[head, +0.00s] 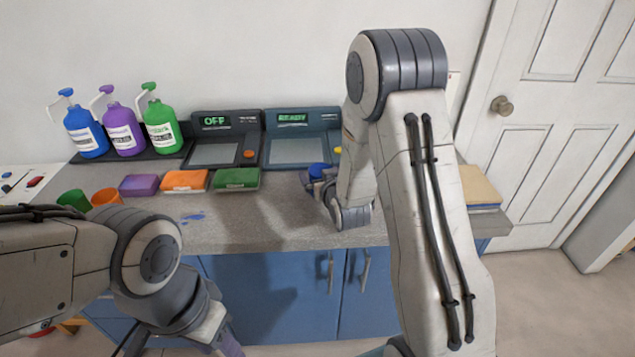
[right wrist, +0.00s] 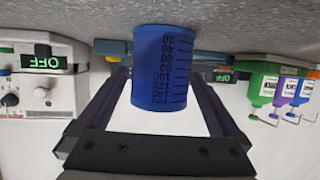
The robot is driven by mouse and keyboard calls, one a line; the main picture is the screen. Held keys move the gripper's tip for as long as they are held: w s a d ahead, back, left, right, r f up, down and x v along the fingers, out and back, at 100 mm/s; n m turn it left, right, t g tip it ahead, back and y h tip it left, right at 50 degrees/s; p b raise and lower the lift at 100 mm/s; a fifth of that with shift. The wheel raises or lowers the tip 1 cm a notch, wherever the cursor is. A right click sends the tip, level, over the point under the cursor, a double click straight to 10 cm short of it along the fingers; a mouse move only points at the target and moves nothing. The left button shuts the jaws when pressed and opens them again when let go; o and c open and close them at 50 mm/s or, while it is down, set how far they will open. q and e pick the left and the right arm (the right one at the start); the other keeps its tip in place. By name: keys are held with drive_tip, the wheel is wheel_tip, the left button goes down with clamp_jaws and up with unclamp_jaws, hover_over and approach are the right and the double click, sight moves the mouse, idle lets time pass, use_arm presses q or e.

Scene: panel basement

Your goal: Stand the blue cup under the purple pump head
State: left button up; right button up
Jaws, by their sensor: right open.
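The blue cup (head: 319,170) stands on the grey counter in front of the right-hand console. In the right wrist view the blue cup (right wrist: 163,68), with a dark measuring scale, sits between the two fingers of my right gripper (right wrist: 158,78). That gripper is open; I cannot tell whether a finger touches the cup. In the head view my right gripper (head: 325,188) is partly hidden by its arm. The purple pump bottle (head: 123,130) stands between the blue and green ones, its pump head (head: 106,90) on top. My left gripper (head: 228,344) hangs low at the bottom edge, partly cut off.
A blue bottle (head: 85,132) and a green bottle (head: 162,127) flank the purple one. Purple, orange and green sponges (head: 237,179) lie in front of the consoles. A blue smear (head: 192,217) marks the counter.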

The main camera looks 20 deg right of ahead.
drive_tip(key=c, duration=1.5)
drive_tip(key=shift+r, duration=0.15)
drive_tip(key=shift+r, duration=1.9)
drive_tip(key=shift+s+d+r+b, duration=0.5)
drive_tip(key=shift+s+d+r, duration=0.7)
drive_tip(key=shift+s, duration=0.3)
drive_tip(key=shift+s+d+r+b, duration=0.45)
drive_tip(key=shift+s+d+r, duration=0.65)
drive_tip(key=shift+s, duration=0.4)
drive_tip(key=shift+s+d+r+b, duration=0.5)
drive_tip(key=shift+s+d+r, duration=0.7)
drive_tip(key=shift+s, duration=0.3)
drive_tip(key=shift+s+d, duration=0.1)
